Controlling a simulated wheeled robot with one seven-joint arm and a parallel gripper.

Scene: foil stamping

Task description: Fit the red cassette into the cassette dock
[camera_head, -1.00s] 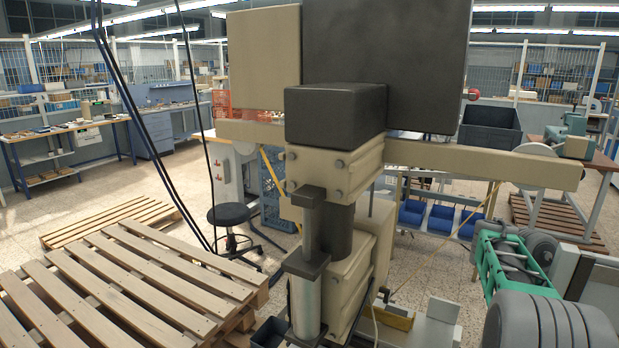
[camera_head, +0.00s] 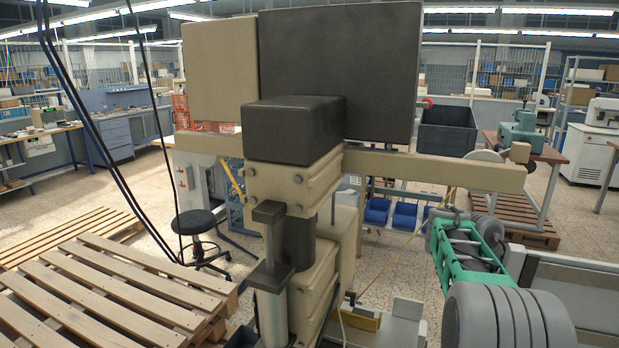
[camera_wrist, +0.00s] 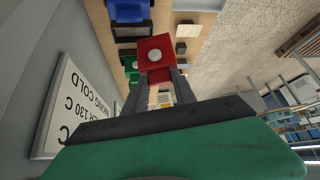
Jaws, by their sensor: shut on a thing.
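The red cassette (camera_wrist: 156,56), a small red block with a pale round knob, shows in the wrist view. My gripper (camera_wrist: 163,84) is shut on it, with the dark fingers on either side and the cassette at their tips. In the head view my green and grey arm (camera_head: 470,245) is at the right; its gripper end and the cassette cannot be made out there. I cannot pick out the cassette dock for certain in either view. The large beige and black stamping machine (camera_head: 300,185) stands in the middle of the head view.
A white sign (camera_wrist: 75,108) is close at the left in the wrist view. A blue piece (camera_wrist: 128,10) and a green piece (camera_wrist: 131,68) lie by a wooden surface beyond the cassette. Pallets (camera_head: 110,295) fill the head view's lower left. A stool (camera_head: 197,223) stands behind them.

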